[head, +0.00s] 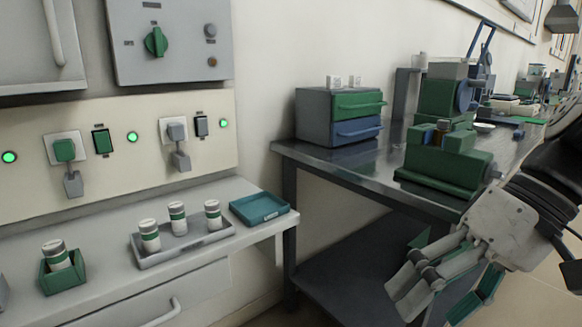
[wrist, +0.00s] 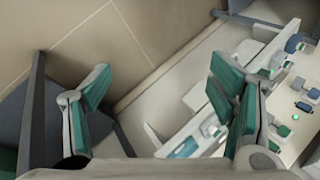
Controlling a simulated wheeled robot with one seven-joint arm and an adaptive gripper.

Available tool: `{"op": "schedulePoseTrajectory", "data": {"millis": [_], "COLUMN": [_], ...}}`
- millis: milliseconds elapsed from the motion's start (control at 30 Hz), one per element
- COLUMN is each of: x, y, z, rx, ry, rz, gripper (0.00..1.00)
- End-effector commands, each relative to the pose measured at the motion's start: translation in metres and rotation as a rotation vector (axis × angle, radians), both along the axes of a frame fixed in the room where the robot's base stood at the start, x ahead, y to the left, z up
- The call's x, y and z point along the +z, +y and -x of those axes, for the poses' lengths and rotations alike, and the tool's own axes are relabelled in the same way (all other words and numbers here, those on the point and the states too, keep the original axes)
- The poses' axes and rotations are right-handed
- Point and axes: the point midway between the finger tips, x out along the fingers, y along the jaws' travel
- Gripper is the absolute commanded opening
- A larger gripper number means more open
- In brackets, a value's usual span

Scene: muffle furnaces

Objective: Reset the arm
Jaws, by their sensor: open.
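My gripper (head: 440,298) hangs at the lower right of the head view, in front of the dark metal workbench (head: 325,160). It also shows in the wrist view (wrist: 165,95), where its two green-padded fingers stand wide apart with nothing between them. The gripper is open and empty. Behind the fingers, the wrist view shows beige floor and the side of the white counter, both some way off. My arm enters the head view from the right edge.
A white counter (head: 110,262) at left bears a grey tray (head: 185,252) with three capped jars, a teal tray (head: 260,208) and a green holder (head: 64,277) with one jar. On the workbench stand a drawer box (head: 322,118) and a green machine (head: 440,165), close to my arm.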

Motion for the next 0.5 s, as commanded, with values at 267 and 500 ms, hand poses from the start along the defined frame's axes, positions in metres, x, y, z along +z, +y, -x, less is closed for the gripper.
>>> {"op": "schedulePoseTrajectory", "data": {"millis": [267, 500], "x": [-0.029, -0.046], "y": [0.004, -0.016], "z": [0.089, 0.122], "rx": [-0.066, -0.148], "ry": [0.08, 0.035], "rz": [0.36, 0.535], "gripper": [0.77, 0.77]}}
